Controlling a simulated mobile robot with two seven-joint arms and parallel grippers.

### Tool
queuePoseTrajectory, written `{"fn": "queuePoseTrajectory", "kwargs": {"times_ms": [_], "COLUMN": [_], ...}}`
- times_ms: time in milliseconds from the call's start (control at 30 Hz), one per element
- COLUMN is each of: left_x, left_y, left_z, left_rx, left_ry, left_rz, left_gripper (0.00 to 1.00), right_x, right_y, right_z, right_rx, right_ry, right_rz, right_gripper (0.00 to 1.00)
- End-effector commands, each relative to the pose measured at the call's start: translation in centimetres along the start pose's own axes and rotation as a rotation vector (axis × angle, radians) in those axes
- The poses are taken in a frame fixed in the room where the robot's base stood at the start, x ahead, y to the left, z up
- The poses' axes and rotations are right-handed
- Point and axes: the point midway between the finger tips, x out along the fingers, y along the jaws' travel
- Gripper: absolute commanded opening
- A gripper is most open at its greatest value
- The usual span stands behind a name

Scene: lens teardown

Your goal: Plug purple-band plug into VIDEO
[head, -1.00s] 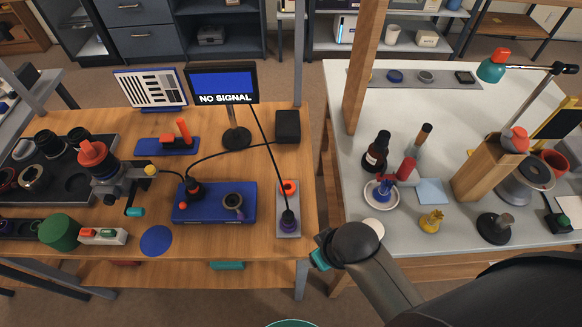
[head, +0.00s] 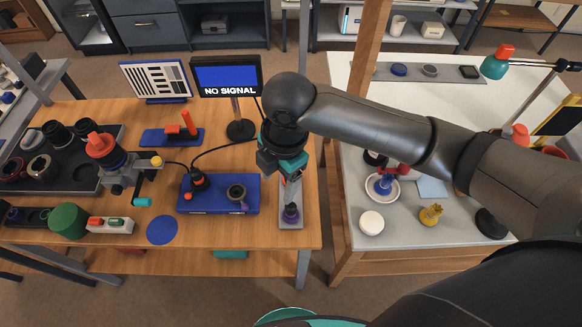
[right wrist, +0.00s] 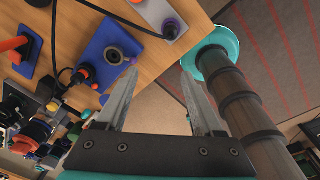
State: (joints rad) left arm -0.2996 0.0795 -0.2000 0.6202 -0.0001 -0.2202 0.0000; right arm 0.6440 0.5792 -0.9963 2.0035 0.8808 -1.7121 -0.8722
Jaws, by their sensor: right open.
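The purple-band plug (head: 291,213) stands on a narrow grey plate (head: 291,223) at the right edge of the wooden table; a plug with purple also shows at the top of the right wrist view (right wrist: 171,28). A blue box (head: 218,207) lies left of it, with a grey ring-shaped part (head: 236,191) and a purple mark beside the ring. I cannot read a VIDEO label. My right gripper (head: 283,167) is above the plate's far end, partly hidden by its own wrist. In the right wrist view its fingers (right wrist: 158,76) are apart with nothing between them. My left gripper is not in view.
A monitor (head: 226,76) reading NO SIGNAL stands behind the box. A black plug (head: 199,180) with a cable stands on the box's left part. A microscope-like device (head: 112,160) stands left. A second, pale-topped table (head: 400,240) holds several items on the right.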

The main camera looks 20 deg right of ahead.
Motion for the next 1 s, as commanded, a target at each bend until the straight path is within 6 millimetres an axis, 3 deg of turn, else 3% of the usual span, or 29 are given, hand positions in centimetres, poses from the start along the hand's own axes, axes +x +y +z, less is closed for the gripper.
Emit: {"fn": "queuePoseTrajectory", "kwargs": {"times_ms": [200, 367, 1000], "left_x": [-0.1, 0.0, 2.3], "left_y": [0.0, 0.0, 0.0], "left_z": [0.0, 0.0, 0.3], "left_rx": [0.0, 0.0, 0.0], "left_ry": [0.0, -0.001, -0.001], "left_rz": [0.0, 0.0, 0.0], "left_gripper": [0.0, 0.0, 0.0], "right_x": [-1.6, -1.0, 10.6], "right_y": [-0.4, -0.7, -1.5], "right_z": [2.4, 2.7, 3.5], "right_rx": [-0.126, -0.142, -0.139], "right_ry": [-0.066, -0.07, -0.07], "right_rz": [-0.071, -0.084, -0.082], "right_gripper": [0.69, 0.69, 0.69]}}
